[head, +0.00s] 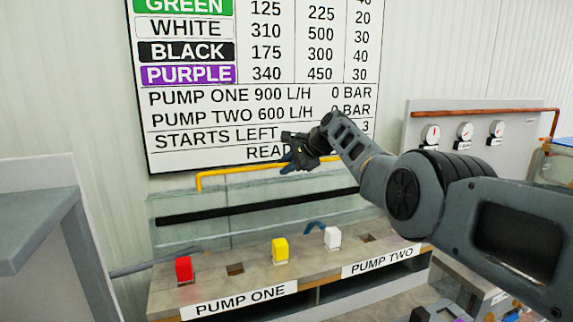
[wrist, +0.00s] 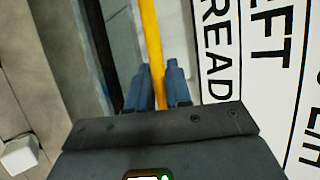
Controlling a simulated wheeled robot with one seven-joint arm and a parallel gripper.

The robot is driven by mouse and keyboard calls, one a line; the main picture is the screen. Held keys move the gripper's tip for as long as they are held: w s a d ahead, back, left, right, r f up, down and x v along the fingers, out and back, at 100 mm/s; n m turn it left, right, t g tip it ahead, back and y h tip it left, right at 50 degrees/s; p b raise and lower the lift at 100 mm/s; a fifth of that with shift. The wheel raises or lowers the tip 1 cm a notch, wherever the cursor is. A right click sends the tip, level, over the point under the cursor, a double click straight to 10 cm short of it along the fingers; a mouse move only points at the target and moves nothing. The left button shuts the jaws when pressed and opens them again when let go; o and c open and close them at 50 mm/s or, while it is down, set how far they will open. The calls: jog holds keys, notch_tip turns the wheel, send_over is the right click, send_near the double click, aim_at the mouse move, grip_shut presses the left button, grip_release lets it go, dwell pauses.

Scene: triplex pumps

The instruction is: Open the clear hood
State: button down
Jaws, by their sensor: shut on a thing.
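The clear hood (head: 190,235) is a see-through panel with a dark band across it. It stands behind the coloured blocks on the pump bench, below the wall board. A yellow bar handle (head: 235,170) runs along its top edge. My gripper (head: 291,163) is at the middle of this bar. In the wrist view, the bar (wrist: 151,35) passes between the two blue fingers of my gripper (wrist: 158,90), which are shut on it. My fingers hide part of the bar.
The bench (head: 215,285) carries a red block (head: 184,270), a yellow block (head: 280,251) and a white block (head: 332,238). The board (head: 250,80) is close behind the bar. A gauge panel (head: 485,135) stands right, a grey counter (head: 35,215) left.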

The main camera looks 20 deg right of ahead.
jog(key=c, duration=1.4)
grip_release()
jog(key=shift+p+v, duration=0.35)
jog(key=shift+v, duration=0.85)
jog(key=shift+b+v, duration=0.3)
jog(key=shift+v, duration=2.4)
jog(key=shift+f, duration=0.1)
jog(key=shift+s, duration=0.1)
